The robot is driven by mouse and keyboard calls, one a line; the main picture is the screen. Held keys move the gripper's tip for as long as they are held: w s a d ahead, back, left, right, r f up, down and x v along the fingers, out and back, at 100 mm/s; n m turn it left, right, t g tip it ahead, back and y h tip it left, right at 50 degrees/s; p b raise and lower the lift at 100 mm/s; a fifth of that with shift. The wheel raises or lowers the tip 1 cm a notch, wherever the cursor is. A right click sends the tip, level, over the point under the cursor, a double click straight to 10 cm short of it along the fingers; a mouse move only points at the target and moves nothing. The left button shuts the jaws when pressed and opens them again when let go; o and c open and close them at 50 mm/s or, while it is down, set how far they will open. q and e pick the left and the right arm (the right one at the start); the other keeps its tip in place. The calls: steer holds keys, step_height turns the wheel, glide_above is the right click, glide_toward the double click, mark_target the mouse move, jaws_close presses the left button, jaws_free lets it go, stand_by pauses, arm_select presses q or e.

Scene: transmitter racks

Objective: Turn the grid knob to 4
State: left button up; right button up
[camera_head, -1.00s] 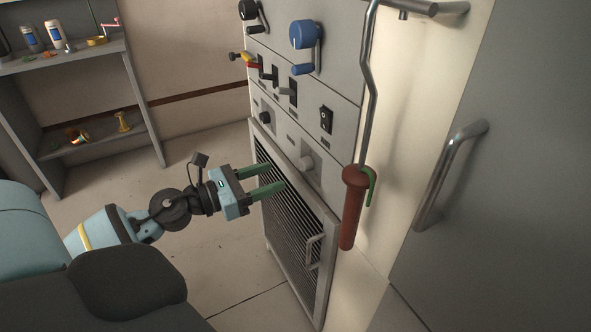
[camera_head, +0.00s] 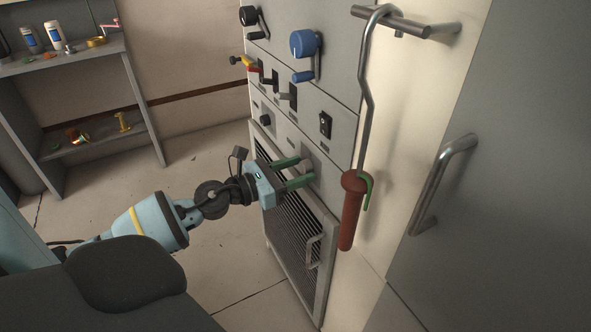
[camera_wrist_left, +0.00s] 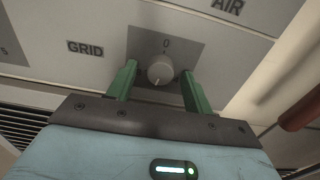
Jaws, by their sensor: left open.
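The grid knob (camera_wrist_left: 160,69) is a small round grey knob on a darker square plate, with the label GRID to its left and a 0 above it. A pale mark on its face points down and slightly left. My left gripper (camera_head: 306,168) is open in front of the lower panel, its green fingers reaching toward the knob. In the left wrist view the fingers stand on either side of the knob, with gaps showing between them and it. In the head view the fingers largely hide the knob. My right gripper is not in view.
Above on the rack are a black rocker switch (camera_head: 325,124), a blue crank knob (camera_head: 304,43) and small levers. A vented grille (camera_head: 295,225) with a handle is below. A red-handled hook rod (camera_head: 352,212) hangs at the right. A shelf (camera_head: 85,142) stands far left.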

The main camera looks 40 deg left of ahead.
arm_select(q)
steer(key=c, duration=1)
steer(key=shift+o, duration=0.2)
steer(key=n+p, duration=0.1)
steer(key=n, duration=0.2)
steer(key=shift+r+p, duration=0.15)
steer(key=shift+p, duration=0.2)
steer(key=n+p, duration=0.2)
steer(key=n, duration=0.2)
steer(key=shift+d+n, duration=0.1)
steer(key=shift+n, duration=0.2)
steer(key=n+p, duration=0.2)
steer(key=n, duration=0.1)
steer(key=shift+r, duration=0.1)
steer(key=shift+n+p, duration=0.75)
steer(key=shift+n, duration=0.75)
